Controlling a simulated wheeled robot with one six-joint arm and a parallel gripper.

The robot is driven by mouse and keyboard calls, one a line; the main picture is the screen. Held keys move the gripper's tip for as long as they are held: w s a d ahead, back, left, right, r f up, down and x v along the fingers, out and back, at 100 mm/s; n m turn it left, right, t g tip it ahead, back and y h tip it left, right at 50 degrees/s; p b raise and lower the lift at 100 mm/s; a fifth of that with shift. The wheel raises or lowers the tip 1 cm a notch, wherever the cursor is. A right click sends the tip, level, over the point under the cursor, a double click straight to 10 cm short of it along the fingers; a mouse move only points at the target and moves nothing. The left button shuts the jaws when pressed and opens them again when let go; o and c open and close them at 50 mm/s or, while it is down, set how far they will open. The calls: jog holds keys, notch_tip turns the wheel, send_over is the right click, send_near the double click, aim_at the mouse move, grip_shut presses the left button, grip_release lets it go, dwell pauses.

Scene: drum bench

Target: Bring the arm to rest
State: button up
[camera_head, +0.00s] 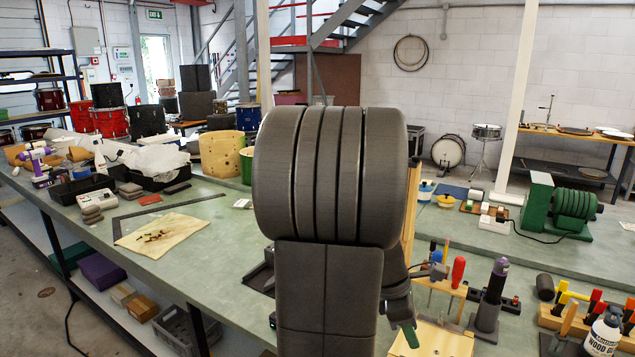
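My arm fills the middle of the view, with a thick, dark grey ribbed joint and a flat grey link below it. Dark jointed parts that look like my gripper (418,301) show just right of that link, over the bench. The link hides most of them, so I cannot tell whether the fingers are open or shut. I see nothing clearly held. The grey-green bench top (215,255) runs behind and to both sides of my arm.
On the right are a red-handled screwdriver (458,271) in a wooden stand, a purple-topped tool (493,290), a glue bottle (604,332) and a green motor (575,204). On the left lie a tan cloth (160,235) and a metal square (116,216). A wooden drum shell (221,154) stands behind.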

jog(key=x, duration=0.9)
jog(key=shift+d+f+b, duration=0.15)
jog(key=shift+f+b, duration=0.2)
jog(key=shift+f, duration=0.05)
jog(key=m+g, duration=0.1)
jog(key=m, duration=0.1)
jog(key=m+g, duration=0.1)
jog(key=m, duration=0.2)
jog(key=shift+w+r+y, duration=0.1)
jog(key=shift+w+y, duration=0.1)
jog(key=shift+y, duration=0.1)
jog(key=m, duration=0.2)
jog(key=m+g+y, duration=0.1)
jog(key=m, duration=0.2)
jog(key=shift+w+d+y, duration=0.1)
jog(key=shift+d+y, duration=0.1)
jog(key=shift+y, duration=0.1)
jog(key=m+y, duration=0.1)
jog(key=m, duration=0.3)
jog(key=shift+d+m+g+y+p, duration=0.2)
jog(key=shift+m+g+y+p, duration=0.1)
jog(key=shift+m+y+p, duration=0.1)
jog(key=m+y, duration=0.1)
jog(key=m, duration=0.2)
jog(key=m+y, duration=0.1)
jog(key=m, duration=0.1)
jog(key=shift+d+m, duration=0.15)
jog(key=shift+m, duration=0.25)
jog(key=shift+r, duration=0.15)
